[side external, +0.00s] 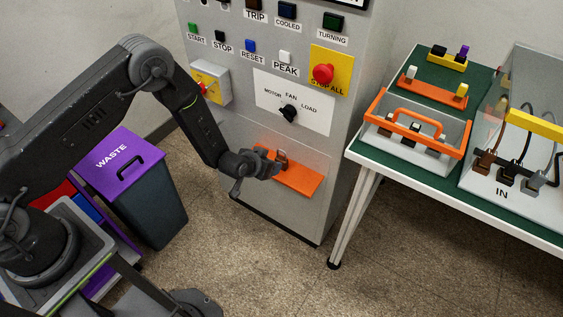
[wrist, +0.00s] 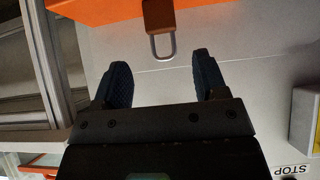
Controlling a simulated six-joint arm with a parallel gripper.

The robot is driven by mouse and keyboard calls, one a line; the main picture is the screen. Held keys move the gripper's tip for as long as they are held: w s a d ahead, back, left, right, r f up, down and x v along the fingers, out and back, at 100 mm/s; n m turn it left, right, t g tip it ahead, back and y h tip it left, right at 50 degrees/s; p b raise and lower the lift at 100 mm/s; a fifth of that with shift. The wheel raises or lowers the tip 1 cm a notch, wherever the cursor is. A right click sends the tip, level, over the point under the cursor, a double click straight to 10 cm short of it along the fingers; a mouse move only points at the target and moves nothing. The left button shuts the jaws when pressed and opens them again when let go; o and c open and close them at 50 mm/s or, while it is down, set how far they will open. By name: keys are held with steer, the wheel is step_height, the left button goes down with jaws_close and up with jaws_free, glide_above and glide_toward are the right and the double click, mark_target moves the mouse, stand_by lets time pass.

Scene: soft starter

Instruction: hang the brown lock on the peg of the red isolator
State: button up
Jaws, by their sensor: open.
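The brown lock (side external: 281,158) stands on the orange shelf (side external: 305,179) on the cabinet front; its grey shackle faces my gripper in the wrist view (wrist: 160,16). My gripper (side external: 268,163) is just left of the lock in the side view. In the wrist view my gripper (wrist: 162,75) is open and empty, with the lock beyond the gap between its fingertips, apart from them. The red isolator (side external: 204,88) sits on a yellow plate on a grey box at the cabinet's left side. Its peg is too small to make out.
A red stop button (side external: 323,74) and a black selector knob (side external: 288,113) stick out above the shelf. A purple-lidded waste bin (side external: 118,165) stands at left. The green-topped table (side external: 480,84) at right holds a crate (side external: 414,147) and other parts.

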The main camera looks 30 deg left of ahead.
steer(key=shift+x, duration=5)
steer(key=c, duration=0.7)
step_height(320, 180, up, 10)
